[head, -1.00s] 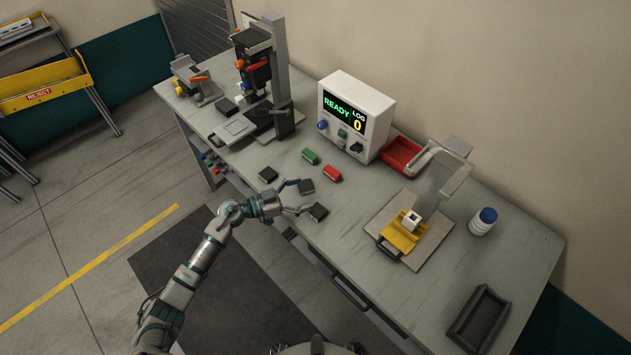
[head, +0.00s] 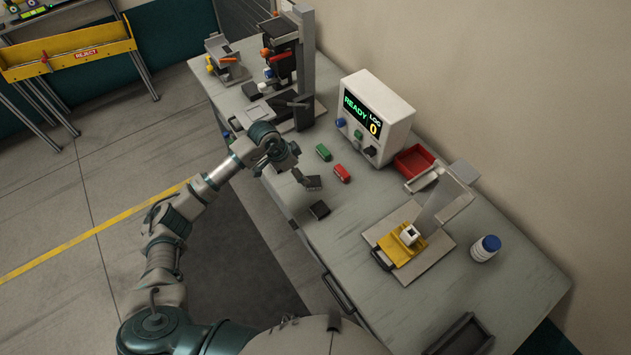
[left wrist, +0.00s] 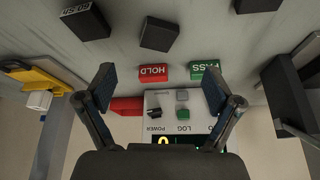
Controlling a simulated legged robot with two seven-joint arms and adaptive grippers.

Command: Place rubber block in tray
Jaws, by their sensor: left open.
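Dark rubber blocks lie on the grey bench. One (head: 313,183) is beside my left gripper's lower finger, and another (head: 319,210) lies nearer the front edge. A black tray (head: 463,335) is at the bottom right, partly cut off. A red tray (head: 415,162) stands at the back. My right gripper is out of view.
Green PASS (head: 323,152) and red HOLD (head: 342,173) labelled pieces lie before the white console (head: 372,118). A press (head: 290,70) stands at the far end. A yellow fixture (head: 402,243) and white bottle (head: 486,248) are to the right. The bench between them is mostly clear.

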